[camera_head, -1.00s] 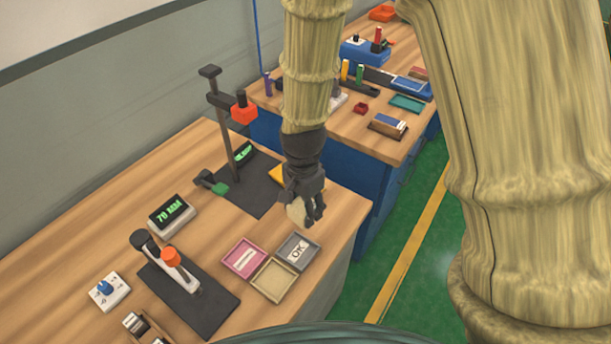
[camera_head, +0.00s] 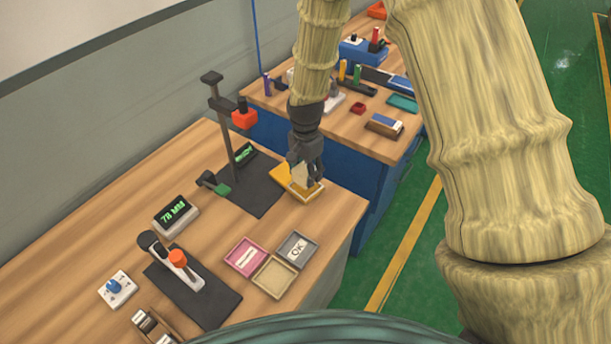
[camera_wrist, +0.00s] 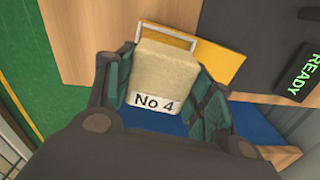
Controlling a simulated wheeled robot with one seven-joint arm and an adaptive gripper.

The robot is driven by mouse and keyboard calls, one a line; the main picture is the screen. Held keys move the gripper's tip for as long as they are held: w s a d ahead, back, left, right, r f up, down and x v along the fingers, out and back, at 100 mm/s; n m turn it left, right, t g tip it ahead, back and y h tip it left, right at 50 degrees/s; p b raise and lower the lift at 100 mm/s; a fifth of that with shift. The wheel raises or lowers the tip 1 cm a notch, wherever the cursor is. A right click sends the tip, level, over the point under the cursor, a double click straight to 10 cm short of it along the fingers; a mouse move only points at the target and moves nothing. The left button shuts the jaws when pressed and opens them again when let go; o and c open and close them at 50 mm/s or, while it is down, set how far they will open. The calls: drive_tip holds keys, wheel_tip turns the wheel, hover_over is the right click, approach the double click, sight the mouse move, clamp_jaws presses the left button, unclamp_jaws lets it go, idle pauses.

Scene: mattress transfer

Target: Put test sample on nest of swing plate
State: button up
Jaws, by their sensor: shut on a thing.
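My gripper (camera_head: 308,172) is shut on a cream block, the test sample (camera_head: 299,176), at the far right part of the near bench. In the wrist view the test sample (camera_wrist: 165,75) is held between both fingers, and its label reads "No 4". The swing plate (camera_head: 280,174) is orange-yellow and juts out from the dark base of the stand. Its nest (camera_head: 307,196), a pale rectangular frame, lies at the plate's outer end, under my gripper. In the wrist view the nest (camera_wrist: 165,33) is partly hidden by the sample. Whether the sample touches it is unclear.
The test stand (camera_head: 231,150) with a red head (camera_head: 244,116) and green lever (camera_head: 222,190) is left of my gripper. A pink tray (camera_head: 246,256), a beige tray (camera_head: 274,278) and a grey OK tray (camera_head: 297,249) lie nearer. A second bench (camera_head: 350,122) stands behind.

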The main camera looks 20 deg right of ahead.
sight(305, 177)
drive_tip(key=shift+f+p, duration=0.55)
drive_tip(key=shift+f, duration=1)
drive_tip(key=shift+f, duration=0.15)
drive_tip(key=o, duration=1)
drive_tip(key=shift+c, duration=0.2)
drive_tip(key=shift+r+b, duration=1.65)
drive_tip(key=shift+r, duration=4.55)
